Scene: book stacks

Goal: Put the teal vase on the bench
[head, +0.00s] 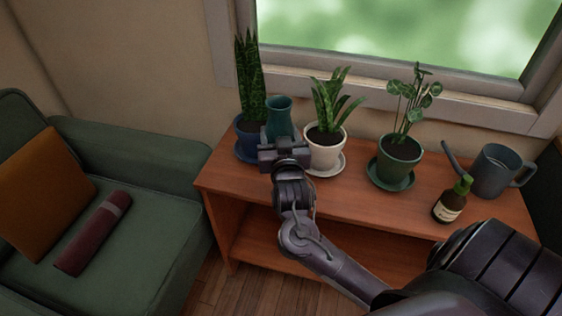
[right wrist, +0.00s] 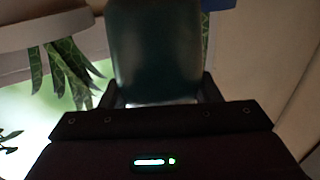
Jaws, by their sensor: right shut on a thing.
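The teal vase (head: 279,116) is upright at the left end of the wooden bench (head: 340,188), between a blue pot and a white pot. My right gripper (head: 282,146) is shut on the vase from the front and hides its lower part. In the right wrist view the vase (right wrist: 155,50) fills the space between the two fingers of the gripper (right wrist: 157,95). I cannot tell whether the vase's base touches the bench top. My left gripper is not in view.
A snake plant in a blue pot (head: 245,146) stands close left of the vase; a plant in a white pot (head: 325,150) is close right. Farther right are a green pot (head: 397,165), a brown bottle (head: 449,205) and a watering can (head: 497,172). A green armchair (head: 140,215) stands left.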

